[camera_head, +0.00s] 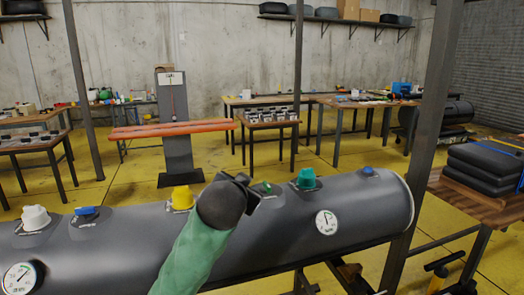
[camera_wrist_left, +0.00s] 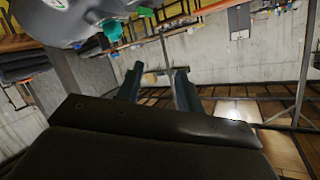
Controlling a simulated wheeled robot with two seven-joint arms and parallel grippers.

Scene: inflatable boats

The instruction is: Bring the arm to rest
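My left arm, with a green sleeve, reaches up from the bottom of the head view. Its dark gripper (camera_head: 250,187) is over the grey inflatable tube (camera_head: 362,212), between the yellow cap (camera_head: 181,198) and the teal cap (camera_head: 306,179). In the left wrist view the two fingers of this gripper (camera_wrist_left: 158,88) stand apart with nothing between them. The tube (camera_wrist_left: 30,18) and the teal cap (camera_wrist_left: 108,31) show at that view's upper left. Whether the gripper touches the tube is hard to tell. My right gripper is out of view.
The tube also carries a white cap (camera_head: 35,218), blue valves and gauges (camera_head: 326,222). A dark post (camera_head: 425,130) stands at the right, beside a table with stacked black folded boats (camera_head: 485,172). Workbenches line the back; yellow floor (camera_head: 110,185) lies open between.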

